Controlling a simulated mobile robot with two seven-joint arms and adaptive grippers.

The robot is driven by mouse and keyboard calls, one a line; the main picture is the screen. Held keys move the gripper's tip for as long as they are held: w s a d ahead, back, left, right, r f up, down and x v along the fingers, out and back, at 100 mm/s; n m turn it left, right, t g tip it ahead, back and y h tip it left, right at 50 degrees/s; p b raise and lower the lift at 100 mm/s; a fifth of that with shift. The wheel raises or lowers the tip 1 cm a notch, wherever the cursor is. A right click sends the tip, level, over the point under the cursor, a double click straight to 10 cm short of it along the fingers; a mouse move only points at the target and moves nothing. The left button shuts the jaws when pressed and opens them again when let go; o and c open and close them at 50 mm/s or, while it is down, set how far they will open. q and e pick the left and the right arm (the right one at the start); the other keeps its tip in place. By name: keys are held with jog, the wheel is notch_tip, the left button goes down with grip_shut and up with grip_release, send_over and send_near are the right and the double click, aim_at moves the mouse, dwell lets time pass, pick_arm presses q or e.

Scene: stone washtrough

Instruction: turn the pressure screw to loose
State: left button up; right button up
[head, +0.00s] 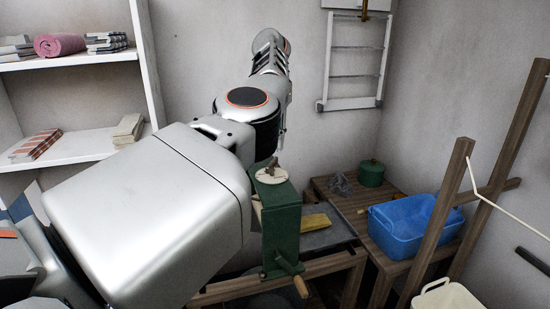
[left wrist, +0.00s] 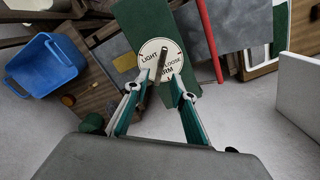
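The pressure screw is a dark bar handle (head: 272,165) on a round pale dial (head: 270,176), on top of a green upright housing (head: 282,225). In the left wrist view the dial (left wrist: 150,52) reads LIGHT at left, LOOSE at right and FIRM at the bottom. The bar (left wrist: 163,62) runs between LIGHT and LOOSE and down towards FIRM; which end is the pointer I cannot tell. My left gripper (left wrist: 161,77) has its fingertips apart, one on each side of the bar in this view. Their height above the dial is unclear.
A blue basin (head: 402,228) and a green lidded pot (head: 371,173) stand on the wooden bench to the right. Wooden posts (head: 441,220) rise beside them. A wall rack (head: 356,62) hangs behind. My left arm covers much of the middle. A shelf (head: 75,149) is at left.

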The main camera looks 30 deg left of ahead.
aim_at(272, 165)
pick_arm(q)
notch_tip(272, 165, down, 6)
jog(key=shift+r, duration=0.15)
grip_shut()
